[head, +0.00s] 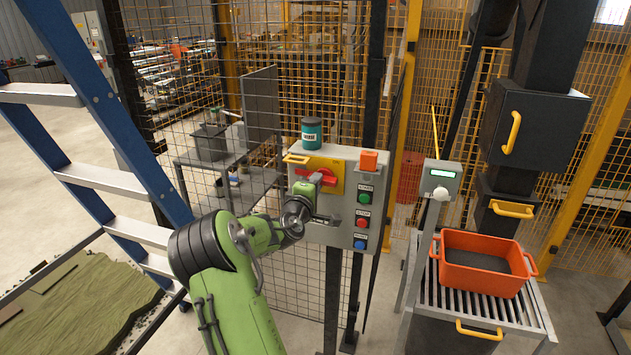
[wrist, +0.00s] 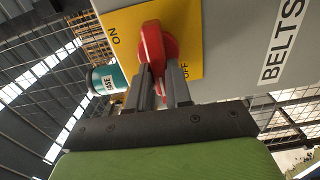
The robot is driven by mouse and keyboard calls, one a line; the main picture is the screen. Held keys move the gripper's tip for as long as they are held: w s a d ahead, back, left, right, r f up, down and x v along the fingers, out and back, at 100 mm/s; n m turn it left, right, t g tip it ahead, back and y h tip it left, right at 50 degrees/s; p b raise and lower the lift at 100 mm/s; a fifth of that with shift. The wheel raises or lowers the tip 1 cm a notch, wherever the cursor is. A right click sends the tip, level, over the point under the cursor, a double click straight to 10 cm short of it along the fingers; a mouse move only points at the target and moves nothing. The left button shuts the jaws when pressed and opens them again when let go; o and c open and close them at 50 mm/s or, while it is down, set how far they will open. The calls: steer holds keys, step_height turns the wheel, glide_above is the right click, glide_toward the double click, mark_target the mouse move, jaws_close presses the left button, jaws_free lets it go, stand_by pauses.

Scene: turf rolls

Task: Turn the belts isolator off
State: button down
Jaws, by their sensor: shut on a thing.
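The belts isolator has a red rotary handle (wrist: 152,45) on a yellow plate (wrist: 197,28) marked ON and OFF. In the wrist view, the BELTS label (wrist: 283,42) is on the grey panel beside it. My gripper (wrist: 162,82) is shut on the red handle, one finger on each side. In the head view, the handle (head: 328,178) is partly hidden by my gripper (head: 314,184), which reaches the panel from the lower left. I cannot tell exactly which mark the handle points to.
The grey control box (head: 337,235) has green, red and blue buttons right of the isolator. A blue ladder (head: 110,140) stands left.

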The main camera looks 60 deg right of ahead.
steer(key=shift+n, duration=0.3)
steer(key=c, duration=1)
jaws_free()
steer(key=shift+c, duration=0.2)
steer(key=shift+a, duration=0.1)
steer(key=s+a+b, duration=0.2)
steer(key=a, duration=1.3)
steer(key=shift+s+a, duration=0.2)
steer(key=shift+a, duration=0.05)
